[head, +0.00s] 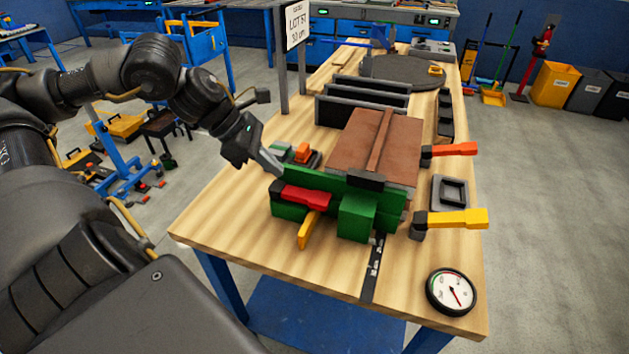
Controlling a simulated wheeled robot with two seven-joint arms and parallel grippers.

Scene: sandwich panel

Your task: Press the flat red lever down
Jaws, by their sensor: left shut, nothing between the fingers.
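A flat red lever (306,196) lies on top of the front left part of a green fixture (357,215) on the wooden workbench. A yellow tab (308,230) sticks out below it at the front. My left gripper (274,167) is shut and empty. In the picture its fingertips are just above and left of the red lever, by the left end of the green fixture. I cannot tell whether they touch the fixture. My right gripper is not in view.
A brown panel (358,141) lies behind the green fixture. An orange-red handle (455,149) and a yellow handle (458,218) stick out on the right. A round gauge (451,291) lies at the front right corner. A small orange block (302,152) is behind my gripper.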

